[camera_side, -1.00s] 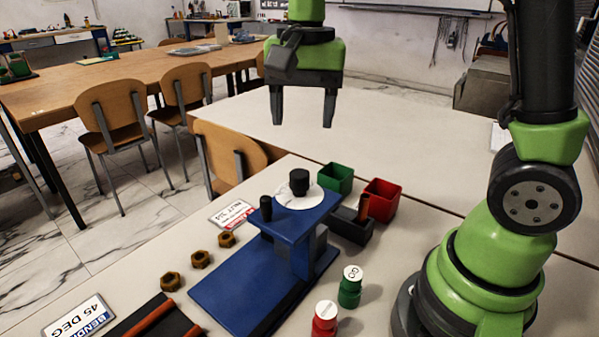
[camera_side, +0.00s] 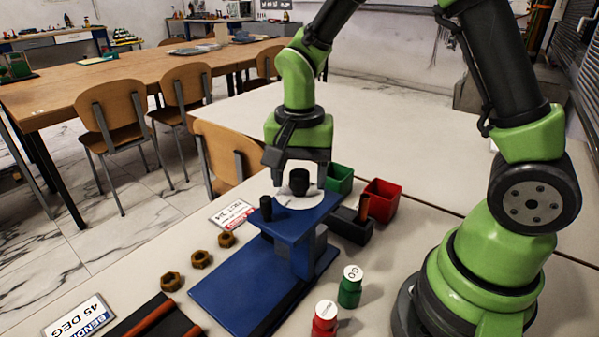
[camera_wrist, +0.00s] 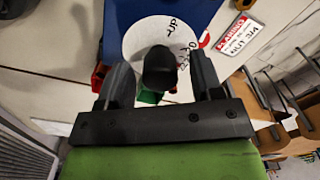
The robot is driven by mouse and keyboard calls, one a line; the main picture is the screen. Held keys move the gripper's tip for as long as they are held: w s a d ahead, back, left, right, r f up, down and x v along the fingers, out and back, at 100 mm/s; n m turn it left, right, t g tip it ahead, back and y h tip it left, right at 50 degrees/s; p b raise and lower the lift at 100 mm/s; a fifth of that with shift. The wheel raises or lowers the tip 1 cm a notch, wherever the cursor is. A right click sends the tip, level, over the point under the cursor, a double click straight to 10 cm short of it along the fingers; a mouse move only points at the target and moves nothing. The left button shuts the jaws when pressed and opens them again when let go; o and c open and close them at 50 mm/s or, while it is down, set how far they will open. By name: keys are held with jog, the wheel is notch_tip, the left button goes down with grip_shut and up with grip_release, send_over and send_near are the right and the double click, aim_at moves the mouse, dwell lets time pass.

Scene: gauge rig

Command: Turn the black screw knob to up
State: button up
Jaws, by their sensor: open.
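The black screw knob (camera_side: 299,181) stands upright on a white round dial on top of the blue rig (camera_side: 290,222). My gripper (camera_side: 298,184) is open and points down around the knob, with one finger on each side of it. In the wrist view the knob (camera_wrist: 159,68) sits between the two fingers, with gaps showing on both sides. The white dial (camera_wrist: 140,38) carries handwritten marks, one of which seems to read "up"; the others are partly hidden by the knob and fingers.
A smaller black post (camera_side: 265,207) stands at the rig's left corner. Green (camera_side: 340,178) and red (camera_side: 382,203) bins stand behind right. Red (camera_side: 325,318) and green (camera_side: 350,287) bottles stand in front. Brass nuts (camera_side: 200,259) lie at left, near a label card (camera_side: 231,214).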

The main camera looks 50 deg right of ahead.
jog(key=c, duration=0.9)
jog(key=shift+n, duration=0.4)
jog(key=n, duration=0.4)
jog(key=shift+n, duration=0.3)
jog(key=n, duration=0.5)
jog(key=shift+n, duration=0.3)
jog(key=n, duration=0.5)
jog(key=shift+n, duration=2.4)
